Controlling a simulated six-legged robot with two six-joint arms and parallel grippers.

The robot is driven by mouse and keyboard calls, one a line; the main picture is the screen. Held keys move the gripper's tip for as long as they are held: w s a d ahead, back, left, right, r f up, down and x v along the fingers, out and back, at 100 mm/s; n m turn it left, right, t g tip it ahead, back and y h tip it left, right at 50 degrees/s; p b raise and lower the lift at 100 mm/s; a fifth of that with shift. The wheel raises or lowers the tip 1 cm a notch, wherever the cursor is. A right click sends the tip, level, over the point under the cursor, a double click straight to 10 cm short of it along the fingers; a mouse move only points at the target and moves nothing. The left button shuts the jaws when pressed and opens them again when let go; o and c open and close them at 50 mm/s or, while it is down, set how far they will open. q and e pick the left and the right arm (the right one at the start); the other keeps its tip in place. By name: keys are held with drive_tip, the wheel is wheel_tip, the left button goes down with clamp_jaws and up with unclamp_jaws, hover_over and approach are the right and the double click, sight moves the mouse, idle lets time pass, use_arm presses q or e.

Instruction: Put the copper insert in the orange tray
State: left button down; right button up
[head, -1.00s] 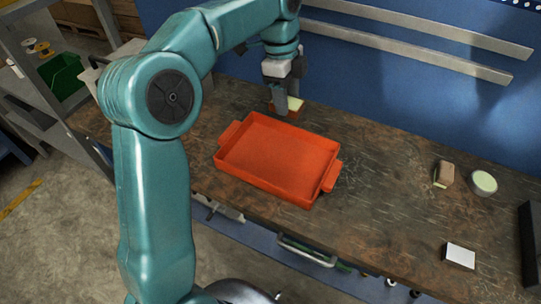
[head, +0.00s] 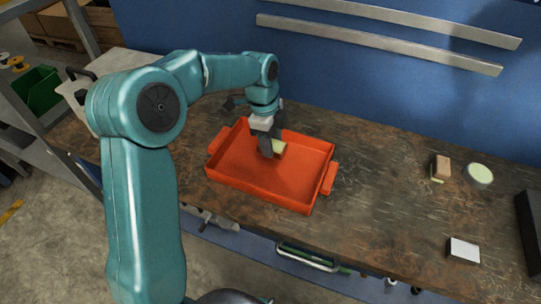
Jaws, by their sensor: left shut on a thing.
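The orange tray (head: 225,176) lies on the workbench, left of the middle in the head view, with a handle at each end. My left gripper (head: 268,150) is over the rear half of the tray's inside, pointing down. It is shut on a small block, the copper insert (head: 279,147), which has a pale yellow-green top and a brownish side. The fingers hide part of the insert. I cannot tell whether it touches the tray floor or hangs just above it. My right gripper is not in view.
On the right of the workbench (head: 375,205) stand a brown block (head: 441,166), a round pale-green-topped item (head: 479,174), a white-topped box (head: 464,250) and a black object (head: 528,230). The bench between the tray and these is clear. A blue wall with metal rails rises behind.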

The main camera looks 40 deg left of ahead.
sight(271, 165)
use_arm(q)
drive_tip(key=shift+f, duration=3)
drive_tip(key=shift+f, duration=0.1)
drive_tip(key=c, duration=0.5)
unclamp_jaws()
drive_tip(key=shift+f, duration=0.1)
drive_tip(key=r, duration=0.3)
drive_tip(key=a+r, duration=0.1)
drive_tip(key=r, duration=0.7)
drive_tip(key=shift+s+a+r, duration=0.15)
drive_tip(key=shift+a+r, duration=0.05)
drive_tip(key=shift+a, duration=0.2)
drive_tip(key=shift+s+r, duration=0.1)
drive_tip(key=shift+r, duration=0.35)
drive_tip(key=shift+f, duration=0.1)
